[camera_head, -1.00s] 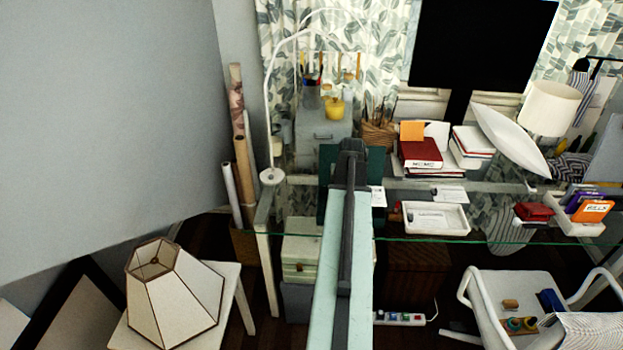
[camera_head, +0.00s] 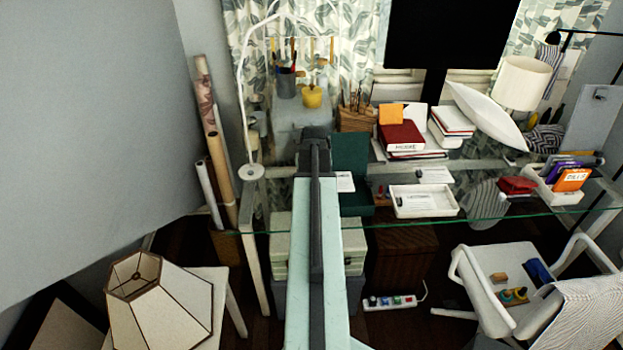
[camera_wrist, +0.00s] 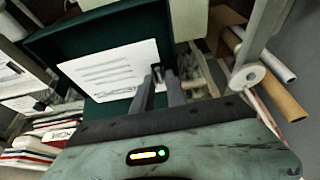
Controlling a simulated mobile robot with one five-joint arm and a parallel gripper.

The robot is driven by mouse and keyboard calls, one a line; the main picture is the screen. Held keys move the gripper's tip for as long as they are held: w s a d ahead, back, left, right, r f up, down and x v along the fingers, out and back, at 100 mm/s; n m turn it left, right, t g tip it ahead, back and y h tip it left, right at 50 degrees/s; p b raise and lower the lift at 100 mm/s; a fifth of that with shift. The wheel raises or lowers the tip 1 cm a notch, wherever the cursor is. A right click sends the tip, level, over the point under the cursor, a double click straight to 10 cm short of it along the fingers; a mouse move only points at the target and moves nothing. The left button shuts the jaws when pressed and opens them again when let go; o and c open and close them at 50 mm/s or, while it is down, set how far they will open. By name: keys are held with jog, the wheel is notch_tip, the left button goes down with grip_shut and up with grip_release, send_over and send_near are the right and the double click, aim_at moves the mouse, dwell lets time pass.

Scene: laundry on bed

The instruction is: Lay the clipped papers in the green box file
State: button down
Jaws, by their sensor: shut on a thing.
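The green box file (camera_head: 350,153) stands open on the glass desk, its lid raised and partly hidden by my arm. In the wrist view the dark green box (camera_wrist: 112,32) fills the upper part. The white clipped papers (camera_wrist: 112,72), with lines of print, are spread flat over its green interior; I cannot tell whether they touch its bottom. My gripper (camera_wrist: 160,80) is shut at the papers' right edge, where a small black clip shows. In the head view a white corner of the papers (camera_head: 345,182) shows right of my arm, and the fingertips are hidden.
A white tray (camera_head: 424,201) lies right of the box file. Red and white books (camera_head: 402,137) are behind it. A white lamp base (camera_head: 251,172) stands to the left, beside paper rolls (camera_head: 206,180). The glass desk's front edge runs below.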

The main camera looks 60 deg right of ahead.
jog(key=shift+f+b, duration=3.4)
jog(key=shift+f, duration=0.1)
jog(key=c, duration=1.3)
grip_release()
jog(key=shift+o, duration=0.2)
jog(key=shift+r, duration=0.1)
jog(key=p+v, duration=0.7)
jog(key=v, duration=0.1)
jog(key=shift+p, duration=0.3)
jog(key=shift+w, duration=0.1)
